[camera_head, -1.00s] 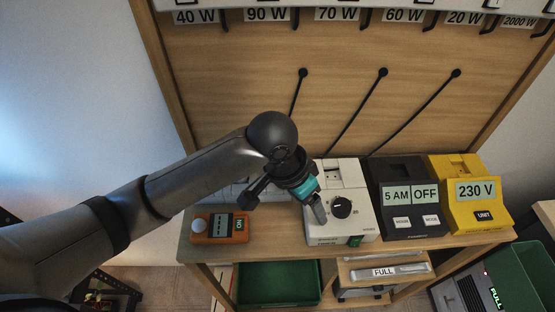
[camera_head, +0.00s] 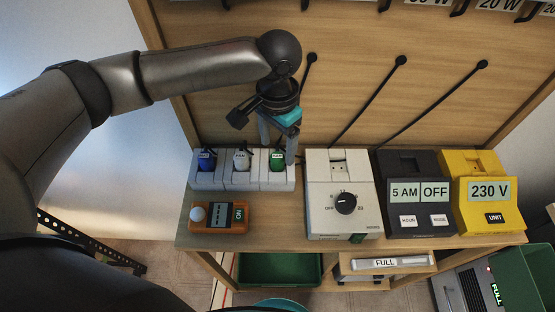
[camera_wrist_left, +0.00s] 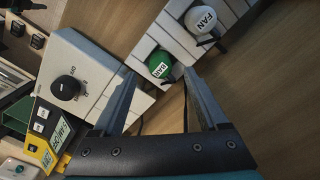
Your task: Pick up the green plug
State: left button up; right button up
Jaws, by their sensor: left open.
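The green plug (camera_head: 277,160) stands in the right end of a light grey power strip (camera_head: 208,184) on the bench, at its back left. I cannot tell whether a finger touches the plug. My right gripper is not in view.
A white plug (camera_head: 241,160) labelled FAN and a blue plug (camera_head: 206,161) stand left of the green one. A white dial box (camera_head: 341,222) stands close on the right, then a black timer (camera_head: 414,222) and yellow meter (camera_head: 487,218). An orange device (camera_head: 219,226) lies in front.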

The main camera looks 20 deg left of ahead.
aim_at(277, 156)
pick_arm(q)
jog(key=shift+f, duration=1.55)
jog(key=shift+c, duration=0.3)
grip_shut()
